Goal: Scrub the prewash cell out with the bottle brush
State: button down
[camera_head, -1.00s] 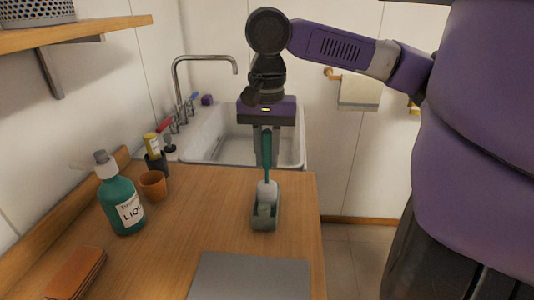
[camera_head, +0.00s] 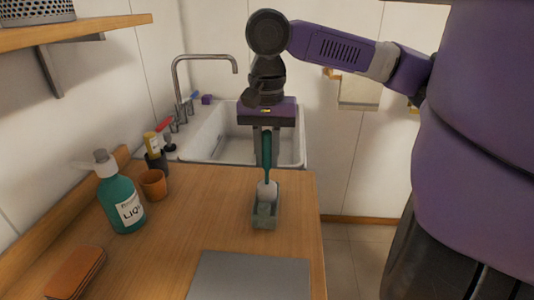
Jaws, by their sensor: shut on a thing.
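My gripper (camera_head: 266,150) is above the wooden counter, pointing down and shut on the teal handle of the bottle brush (camera_head: 267,172). The brush hangs upright, its white head (camera_head: 267,192) at the far end of a small grey-green container (camera_head: 265,221), which looks like the prewash cell. The lower part of the brush head is hidden by the container's contents or walls, and I cannot tell how deep it sits. A pale green block-like shape shows inside the container's near part.
A green soap bottle (camera_head: 120,200), an orange cup (camera_head: 153,184) and a sponge-like brown block (camera_head: 75,272) stand at left. A grey mat (camera_head: 250,276) lies in front. The white sink (camera_head: 215,135) with its tap (camera_head: 205,58) is behind. The counter (camera_head: 200,215) between is clear.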

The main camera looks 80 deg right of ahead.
jog(key=shift+f, duration=0.6)
jog(key=shift+d, duration=0.15)
dwell(0.3)
